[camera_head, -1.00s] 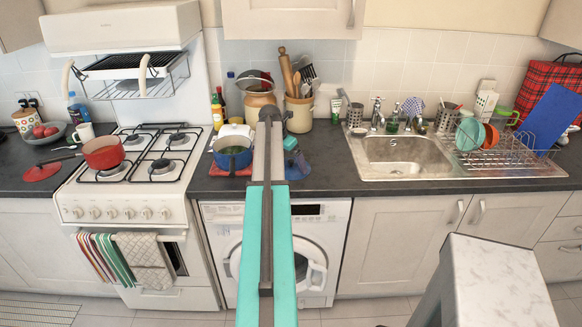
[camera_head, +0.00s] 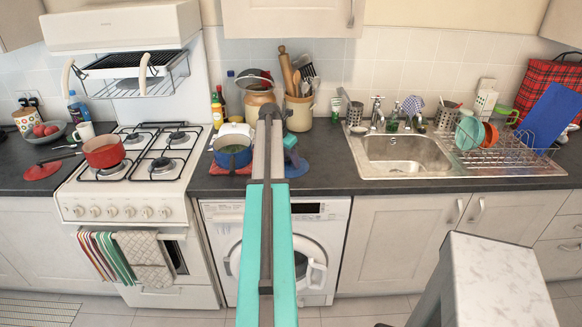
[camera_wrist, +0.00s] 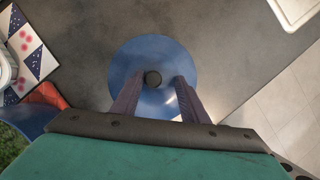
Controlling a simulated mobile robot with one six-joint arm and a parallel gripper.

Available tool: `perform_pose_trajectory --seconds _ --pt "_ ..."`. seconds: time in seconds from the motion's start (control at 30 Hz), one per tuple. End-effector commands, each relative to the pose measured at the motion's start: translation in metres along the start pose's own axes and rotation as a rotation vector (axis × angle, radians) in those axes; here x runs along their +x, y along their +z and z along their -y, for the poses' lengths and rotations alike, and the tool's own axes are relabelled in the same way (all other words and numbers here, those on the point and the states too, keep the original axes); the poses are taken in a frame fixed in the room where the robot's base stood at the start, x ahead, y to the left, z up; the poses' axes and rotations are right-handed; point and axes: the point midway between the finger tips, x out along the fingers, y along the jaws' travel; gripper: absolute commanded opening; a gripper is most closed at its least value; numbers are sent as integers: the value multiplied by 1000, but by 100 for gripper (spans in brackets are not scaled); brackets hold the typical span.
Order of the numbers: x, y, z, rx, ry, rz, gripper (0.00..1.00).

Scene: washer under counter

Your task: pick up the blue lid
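The blue lid (camera_wrist: 152,53) lies on the dark worktop as a round disc with a dark knob at its centre in the wrist view. In the head view the lid (camera_head: 298,169) shows to the right of the blue pot, partly covered by my arm and gripper. My gripper (camera_wrist: 158,80) is open over the lid, with its two fingers apart and the knob between them in the picture. Neither finger visibly touches the knob. The height gap between fingertips and knob is hard to tell. In the head view my gripper (camera_head: 292,158) is small and partly hidden.
The blue pot (camera_head: 232,158) stands close by on the left, on a red mat. The sink (camera_head: 402,152) is to the right. The worktop between lid and sink is clear.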

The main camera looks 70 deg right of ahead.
Motion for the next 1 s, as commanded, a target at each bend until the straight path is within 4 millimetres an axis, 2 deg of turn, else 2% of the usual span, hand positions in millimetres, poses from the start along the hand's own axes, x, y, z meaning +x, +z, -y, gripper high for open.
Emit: perform_pose_trajectory --seconds 0.03,0.1,0.17,0.77,1.0 --pt "4 -3 -1 0 1 -7 26" --pt "4 -4 -1 0 1 -8 14" --pt "4 -4 -1 0 1 -8 9" --pt "7 -6 2 1 -5 -14 4" --pt "1 -3 2 2 -5 -12 0"
